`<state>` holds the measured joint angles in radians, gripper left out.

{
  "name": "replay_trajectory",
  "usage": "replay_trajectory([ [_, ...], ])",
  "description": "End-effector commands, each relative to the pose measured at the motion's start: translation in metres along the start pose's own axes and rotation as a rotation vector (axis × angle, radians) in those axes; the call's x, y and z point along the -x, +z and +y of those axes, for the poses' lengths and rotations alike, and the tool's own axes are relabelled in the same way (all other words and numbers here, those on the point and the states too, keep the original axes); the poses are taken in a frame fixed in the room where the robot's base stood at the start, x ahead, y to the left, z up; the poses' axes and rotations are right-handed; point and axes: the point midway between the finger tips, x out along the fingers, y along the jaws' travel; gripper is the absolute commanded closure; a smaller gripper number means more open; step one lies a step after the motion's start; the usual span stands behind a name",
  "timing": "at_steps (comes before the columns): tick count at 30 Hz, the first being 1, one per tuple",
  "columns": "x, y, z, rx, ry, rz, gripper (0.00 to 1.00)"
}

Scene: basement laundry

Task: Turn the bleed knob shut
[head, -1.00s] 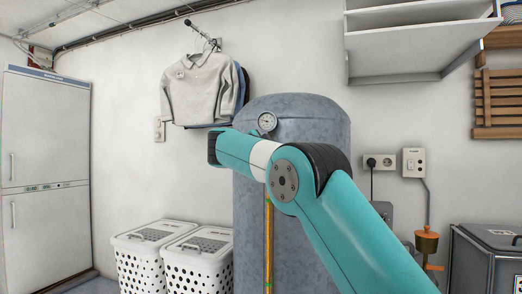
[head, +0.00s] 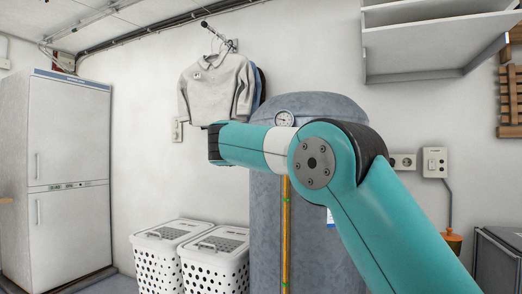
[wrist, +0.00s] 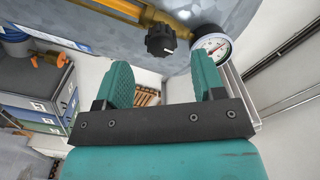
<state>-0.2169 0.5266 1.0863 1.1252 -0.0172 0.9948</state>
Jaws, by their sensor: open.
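In the wrist view a black ribbed knob (wrist: 161,41) sits on a brass pipe (wrist: 122,9) in front of the grey tank. A round white pressure gauge (wrist: 210,46) is just right of the knob. My gripper (wrist: 161,68) is open and empty, with its two teal fingers apart. The knob shows beyond the fingertips, roughly between them, with no visible contact. In the head view the tank (head: 310,105) and gauge (head: 284,118) show behind my arm. The knob and my gripper's fingers are not visible there.
Two white perforated laundry baskets (head: 215,272) stand left of the tank. A grey shirt (head: 217,88) hangs on the wall above them. A tall white fridge-like cabinet (head: 70,190) is at the left. A shelf (head: 430,55), wall sockets (head: 403,162) and a dark box (head: 500,262) are at the right.

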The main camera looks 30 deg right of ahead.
Motion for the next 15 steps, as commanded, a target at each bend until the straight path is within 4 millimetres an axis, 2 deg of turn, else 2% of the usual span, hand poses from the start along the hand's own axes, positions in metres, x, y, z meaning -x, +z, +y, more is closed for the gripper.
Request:
replay_trajectory([
  [1, 0.015, 0.001, -0.001, -0.001, -0.003, -0.005, 0.37],
  [6, 0.058, 0.001, 0.000, -0.001, -0.003, -0.004, 0.37],
  [12, 0.095, 0.001, 0.000, 0.000, -0.001, -0.003, 0.37],
  [15, 0.104, 0.001, 0.001, 0.000, 0.001, -0.002, 0.37],
])
